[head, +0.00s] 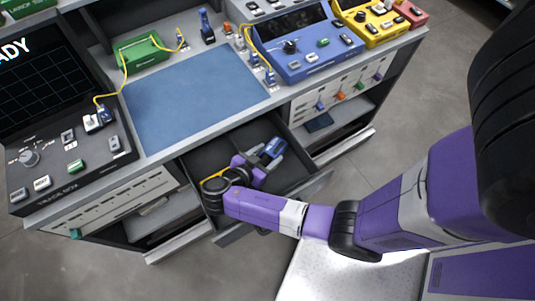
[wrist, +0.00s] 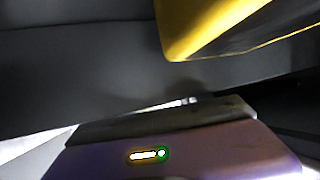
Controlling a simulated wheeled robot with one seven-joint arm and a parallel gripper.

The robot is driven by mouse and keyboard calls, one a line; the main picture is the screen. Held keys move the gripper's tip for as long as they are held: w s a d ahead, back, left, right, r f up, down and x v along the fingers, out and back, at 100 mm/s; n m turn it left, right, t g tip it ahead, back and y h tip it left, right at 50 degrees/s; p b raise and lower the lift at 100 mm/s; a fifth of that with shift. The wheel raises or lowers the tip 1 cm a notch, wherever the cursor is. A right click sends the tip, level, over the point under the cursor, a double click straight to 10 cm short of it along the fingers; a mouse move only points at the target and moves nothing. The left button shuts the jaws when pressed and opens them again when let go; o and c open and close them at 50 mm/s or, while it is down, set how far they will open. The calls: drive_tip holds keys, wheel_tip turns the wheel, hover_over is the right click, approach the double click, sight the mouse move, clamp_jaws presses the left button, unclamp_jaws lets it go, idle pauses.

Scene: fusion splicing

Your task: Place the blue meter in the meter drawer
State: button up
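The blue meter (head: 273,147) is inside an open dark drawer (head: 289,136) below the worktop in the head view. It lies at the end of my gripper (head: 264,153), which reaches down into the drawer. Grey finger parts show beside the meter, but whether they grip it is too small to tell. The wrist view shows a purple gripper housing (wrist: 180,150) with a small light, close to a dark surface. The fingertips and the blue meter do not show there.
A yellow object (head: 215,181) lies at the drawer's left, partly hidden by my wrist; it also shows close up in the wrist view (wrist: 200,25). The worktop holds a blue mat (head: 195,95), a green box (head: 140,50), cabled instruments and a blue console (head: 305,50).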

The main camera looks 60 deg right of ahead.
drive_tip(key=shift+o, duration=1.1)
drive_tip(key=shift+r, duration=0.2)
drive_tip(key=p+v, duration=0.1)
drive_tip(key=v, duration=1.1)
drive_tip(key=shift+p, duration=0.3)
